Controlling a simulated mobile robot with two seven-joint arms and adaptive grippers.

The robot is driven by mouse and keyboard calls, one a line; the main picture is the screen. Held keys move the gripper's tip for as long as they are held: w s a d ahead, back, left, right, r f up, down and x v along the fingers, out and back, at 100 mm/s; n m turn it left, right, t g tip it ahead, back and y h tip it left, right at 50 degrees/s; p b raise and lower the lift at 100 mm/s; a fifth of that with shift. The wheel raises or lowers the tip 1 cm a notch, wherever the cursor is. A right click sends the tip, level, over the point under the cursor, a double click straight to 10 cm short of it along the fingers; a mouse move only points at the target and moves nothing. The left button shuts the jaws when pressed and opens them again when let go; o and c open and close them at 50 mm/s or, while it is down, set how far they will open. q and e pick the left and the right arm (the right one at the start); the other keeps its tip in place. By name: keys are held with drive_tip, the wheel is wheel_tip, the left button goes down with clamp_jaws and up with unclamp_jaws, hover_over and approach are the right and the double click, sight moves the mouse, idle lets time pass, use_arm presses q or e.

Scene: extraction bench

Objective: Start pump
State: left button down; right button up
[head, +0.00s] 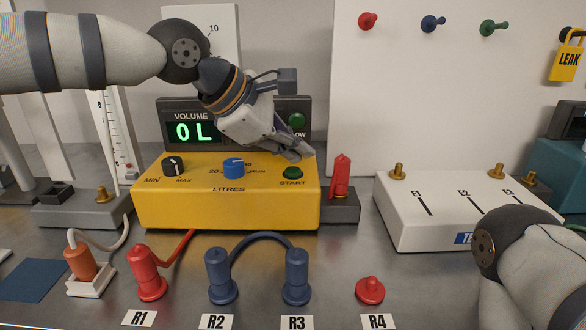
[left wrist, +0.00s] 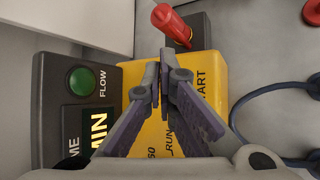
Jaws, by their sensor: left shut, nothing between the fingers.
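The yellow pump box (head: 225,208) stands on the bench, with a black MIN–MAX knob (head: 173,166), a blue litres knob (head: 233,168) and a green START button (head: 292,172) on top. My left gripper (head: 306,153) is shut and empty, its tips just above and slightly beyond the START button; contact cannot be told. In the left wrist view the shut fingers (left wrist: 166,62) lie over the yellow box (left wrist: 207,70), near the START lettering, and the button is hidden. Behind the box is a VOLUME display (head: 195,132) reading 0 L, with a green FLOW lamp (head: 296,119). My right gripper is out of view.
A red plug (head: 341,178) stands in a dark block right of the pump. A white box with brass terminals (head: 390,226) is further right. Red plug R1 (head: 148,275), blue plugs R2 (head: 219,278) and R3 (head: 296,278), and red cap R4 (head: 370,290) line the front.

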sight(295, 172)
use_arm(q)
drive_tip(key=shift+f, duration=0.35)
drive_tip(key=shift+f, duration=0.45)
idle(0.6)
drive_tip(key=shift+r, duration=0.85)
drive_tip(key=shift+r, duration=0.1)
drive_tip(key=shift+r, duration=2.4)
drive_tip(key=shift+f, duration=0.1)
